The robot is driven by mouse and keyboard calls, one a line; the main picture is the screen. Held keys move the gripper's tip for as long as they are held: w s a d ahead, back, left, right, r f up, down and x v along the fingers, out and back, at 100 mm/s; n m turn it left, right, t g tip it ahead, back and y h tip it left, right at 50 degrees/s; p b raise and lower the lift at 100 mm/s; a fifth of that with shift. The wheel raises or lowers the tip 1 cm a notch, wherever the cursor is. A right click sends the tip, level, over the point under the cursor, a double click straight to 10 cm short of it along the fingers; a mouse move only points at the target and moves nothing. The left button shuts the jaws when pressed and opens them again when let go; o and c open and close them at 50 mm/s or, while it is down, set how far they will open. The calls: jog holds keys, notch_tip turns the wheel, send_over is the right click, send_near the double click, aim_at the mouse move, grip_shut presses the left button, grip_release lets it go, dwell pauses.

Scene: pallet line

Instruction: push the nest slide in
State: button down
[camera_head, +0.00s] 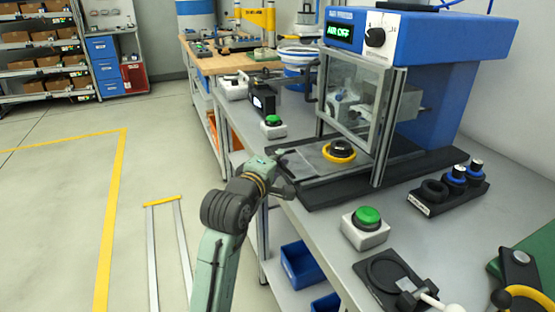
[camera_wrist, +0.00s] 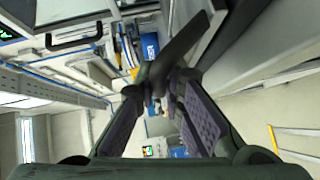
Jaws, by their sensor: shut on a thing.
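The nest slide (camera_head: 312,160) is a flat plate on a dark base at the front of the blue press (camera_head: 435,50). It sticks out to the left of the press's clear guard (camera_head: 352,98). A yellow ring nest (camera_head: 328,156) with a dark round part (camera_head: 340,148) in it sits on the slide. My gripper (camera_head: 282,172) is at the slide's outer left end. In the wrist view my gripper (camera_wrist: 158,92) has its purple-padded fingers closed about a dark bar (camera_wrist: 185,48), which appears to be the slide's handle. The exact contact is partly hidden.
A green button box (camera_head: 367,222) stands in front of the press, and another (camera_head: 273,126) behind the slide. A black rack (camera_head: 447,192) with dark round parts is at right. A black fixture (camera_head: 385,278) lies at the front. The press display reads AIR OFF.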

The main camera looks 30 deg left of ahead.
aim_at(295, 166)
dwell(0.5)
jog(key=shift+w+d+r+p, duration=0.3)
jog(key=shift+p, duration=0.15)
jog(key=w+d+p, duration=0.1)
jog(key=w+p, duration=0.1)
jog(key=shift+d+r+p, duration=0.3)
jog(key=shift+d+r, duration=0.05)
jog(key=shift+w+d+f+p, duration=0.2)
jog(key=shift+w+d+p, duration=0.1)
jog(key=shift+w+p, duration=0.2)
jog(key=shift+f, duration=0.25)
jog(key=c, duration=2)
grip_release()
jog(key=shift+o, duration=0.2)
jog(key=shift+d+f, duration=0.1)
jog(key=shift+f, duration=0.05)
